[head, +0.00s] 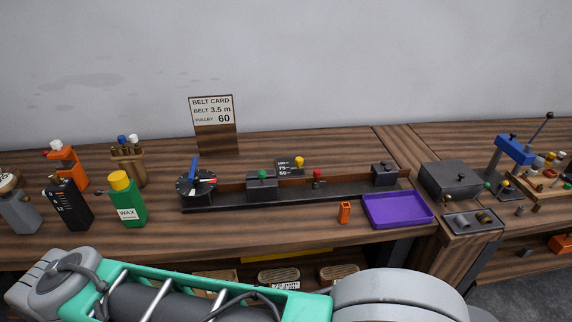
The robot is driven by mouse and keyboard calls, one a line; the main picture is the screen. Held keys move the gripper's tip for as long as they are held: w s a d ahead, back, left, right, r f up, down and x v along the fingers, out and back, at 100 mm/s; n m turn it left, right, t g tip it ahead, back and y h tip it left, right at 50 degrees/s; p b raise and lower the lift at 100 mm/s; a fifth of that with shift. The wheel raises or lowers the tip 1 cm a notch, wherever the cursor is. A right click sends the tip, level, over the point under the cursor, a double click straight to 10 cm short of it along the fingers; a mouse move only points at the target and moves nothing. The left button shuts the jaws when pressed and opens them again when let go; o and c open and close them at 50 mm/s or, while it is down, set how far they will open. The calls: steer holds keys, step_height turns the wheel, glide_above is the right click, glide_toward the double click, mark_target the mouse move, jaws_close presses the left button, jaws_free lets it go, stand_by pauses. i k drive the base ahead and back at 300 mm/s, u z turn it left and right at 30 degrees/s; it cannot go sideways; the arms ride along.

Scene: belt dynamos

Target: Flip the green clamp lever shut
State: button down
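The green clamp lever shows as a small green knob (262,174) on top of a dark grey block (262,188). The block sits on the left half of a long dark rail fixture (340,187) on the wooden bench. The knob stands up above the block; at this size I cannot tell the lever's exact angle. A red knob (317,173) stands farther right on the rail, and a yellow knob (299,162) is at a small numbered plate behind it. My teal and grey arm crosses the bottom foreground, apart from the lever. My gripper's fingers do not show.
A dial with a blue handle (195,180) is at the rail's left end. A green wax bottle (127,200) stands left of it. An orange block (344,212) and a purple tray (398,210) lie in front of the rail's right half. Bench space before the clamp is clear.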

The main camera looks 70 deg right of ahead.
mark_target(262, 174)
steer(key=z, duration=0.35)
steer(key=k, duration=0.45)
steer(key=z, duration=0.7)
steer(key=i, duration=0.5)
